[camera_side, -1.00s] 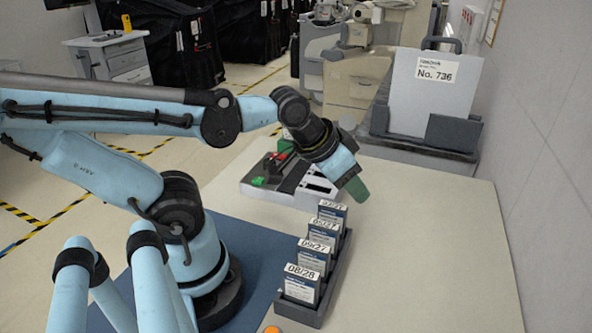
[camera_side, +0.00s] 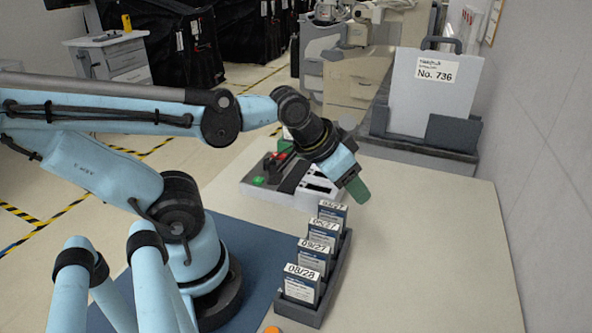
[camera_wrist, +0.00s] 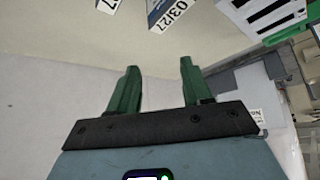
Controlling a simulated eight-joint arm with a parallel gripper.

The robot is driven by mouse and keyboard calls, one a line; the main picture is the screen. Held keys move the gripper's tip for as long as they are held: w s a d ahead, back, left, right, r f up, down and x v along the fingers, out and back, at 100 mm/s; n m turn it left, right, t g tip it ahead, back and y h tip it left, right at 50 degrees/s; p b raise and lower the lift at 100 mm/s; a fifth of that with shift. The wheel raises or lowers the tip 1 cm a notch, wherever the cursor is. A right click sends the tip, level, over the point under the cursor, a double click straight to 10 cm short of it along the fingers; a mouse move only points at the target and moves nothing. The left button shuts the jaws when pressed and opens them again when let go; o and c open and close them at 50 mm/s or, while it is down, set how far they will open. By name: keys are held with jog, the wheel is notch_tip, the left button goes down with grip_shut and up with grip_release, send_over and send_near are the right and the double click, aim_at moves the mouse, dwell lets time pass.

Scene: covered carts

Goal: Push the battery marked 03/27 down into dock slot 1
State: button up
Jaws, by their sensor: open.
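My gripper (camera_side: 357,188) is above the table, just beyond and right of the far end of the battery rack (camera_side: 340,262). In the wrist view its green fingers (camera_wrist: 158,85) are apart with nothing between them. The battery marked 03/27 (camera_side: 333,212) stands in the rack's far end; its labelled top also shows in the wrist view (camera_wrist: 170,16), ahead of the fingers. The dock (camera_side: 297,182), a pale unit with dark slots and a green part, sits behind the rack; part of it shows in the wrist view (camera_wrist: 272,14). I cannot tell which slot is number 1.
Batteries marked 05/27 (camera_side: 324,229), 09/27 (camera_side: 314,255) and 08/28 (camera_side: 301,284) fill the rest of the rack. A grey holder with a No. 736 board (camera_side: 432,95) stands at the back right. The table (camera_side: 430,260) right of the rack is clear.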

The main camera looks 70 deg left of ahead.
aim_at(334, 205)
jog(key=n, duration=0.1)
jog(key=a+n, duration=0.1)
jog(key=n, duration=0.1)
jog(key=shift+s+g, duration=0.2)
jog(key=shift+g, duration=0.1)
jog(key=n, duration=0.3)
jog(key=s+a+n+g, duration=0.1)
jog(key=n, duration=0.1)
jog(key=shift+a+r+n, duration=0.1)
jog(key=shift+n, duration=0.2)
jog(key=n, duration=0.4)
jog(key=a+n+g+h, duration=0.1)
jog(key=shift+s+r+n, duration=0.15)
jog(key=shift+s+n, duration=0.25)
jog(key=n, duration=0.3)
jog(key=s+n, duration=0.1)
jog(key=n, duration=0.1)
jog(key=shift+a+r+g+h, duration=0.3)
jog(key=shift+h, duration=0.1)
jog(key=shift+w+d+f+n+g+h, duration=0.15)
jog(key=shift+d+f+n+h, duration=0.1)
jog(key=shift+f+n, duration=0.8)
jog(key=shift+w+d+f+n+g+h, duration=0.15)
jog(key=shift+f+n, duration=0.5)
jog(key=shift+n, duration=0.75)
jog(key=shift+w+d+f+n+h, duration=0.2)
jog(key=shift+f+n+h, duration=0.1)
jog(key=shift+f+n, duration=0.75)
jog(key=shift+s+x, duration=0.2)
jog(key=shift+x, duration=2.2)
